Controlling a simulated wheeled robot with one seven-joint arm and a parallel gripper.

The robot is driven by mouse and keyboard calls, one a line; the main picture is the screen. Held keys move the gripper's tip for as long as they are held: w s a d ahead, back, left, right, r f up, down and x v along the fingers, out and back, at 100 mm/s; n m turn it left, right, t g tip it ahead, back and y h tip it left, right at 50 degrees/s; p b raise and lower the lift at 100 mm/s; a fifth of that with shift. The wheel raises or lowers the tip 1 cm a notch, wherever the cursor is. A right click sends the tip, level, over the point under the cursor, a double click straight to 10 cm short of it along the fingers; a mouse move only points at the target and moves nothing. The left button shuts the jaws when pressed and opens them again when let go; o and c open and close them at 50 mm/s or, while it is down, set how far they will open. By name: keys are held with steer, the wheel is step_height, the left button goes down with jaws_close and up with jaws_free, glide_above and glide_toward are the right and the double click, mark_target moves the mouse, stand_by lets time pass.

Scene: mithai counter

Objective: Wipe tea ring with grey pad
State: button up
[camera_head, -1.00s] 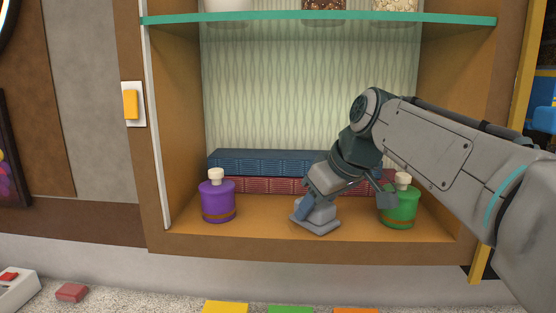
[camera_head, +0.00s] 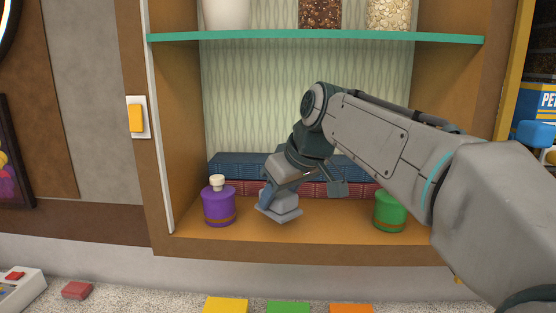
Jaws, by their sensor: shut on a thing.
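My gripper (camera_head: 278,196) is shut on a grey pad (camera_head: 282,211) with a blocky handle, inside the lower shelf bay. The pad is over the brown shelf floor (camera_head: 330,235), just right of a purple jar (camera_head: 219,205) with a cream knob, and apart from it. Whether the pad touches the floor or hangs slightly above it is hard to tell. I see no tea ring on the visible floor; the area behind and under the pad is hidden.
A green jar (camera_head: 390,212) stands at right, its top hidden by my arm. Blue books (camera_head: 235,165) and red books (camera_head: 310,189) lie along the back. A glass shelf (camera_head: 320,38) with jars is above. The front floor between the jars is clear.

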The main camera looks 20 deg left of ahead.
steer(key=shift+r+p, duration=1.4)
steer(key=shift+r, duration=1.05)
steer(key=shift+s, duration=0.1)
